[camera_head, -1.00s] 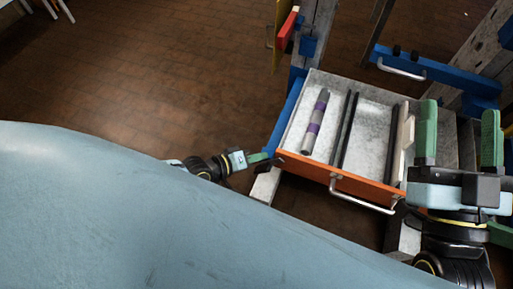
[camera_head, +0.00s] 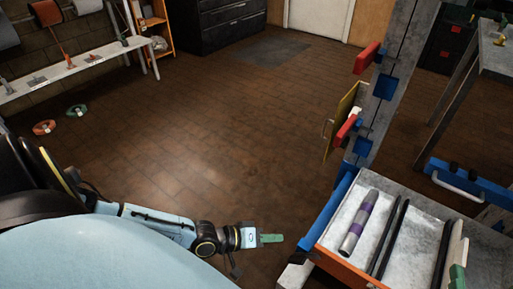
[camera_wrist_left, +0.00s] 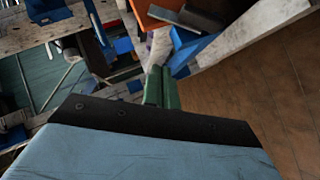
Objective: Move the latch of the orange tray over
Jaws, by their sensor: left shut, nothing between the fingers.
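The orange tray (camera_head: 345,268) is a drawer with an orange front, cut off by the bottom edge of the head view. It holds a grey rod with purple bands (camera_head: 360,222) and dark bars. A blue piece (camera_head: 305,243) sits at its near left corner; I cannot tell whether this is the latch. My left gripper (camera_head: 272,238), with green fingers, is shut and empty, just left of that corner with a small gap showing. In the left wrist view its fingers (camera_wrist_left: 160,85) point toward blue and orange parts (camera_wrist_left: 160,12). Only a green tip of my right gripper (camera_head: 457,279) shows.
A grey post (camera_head: 400,85) with blue brackets and red and yellow panels stands behind the tray. A blue drawer with a handle (camera_head: 462,186) is at right. A white bench (camera_head: 70,72) and black cabinet (camera_head: 225,22) stand far back. The brown floor at centre is open.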

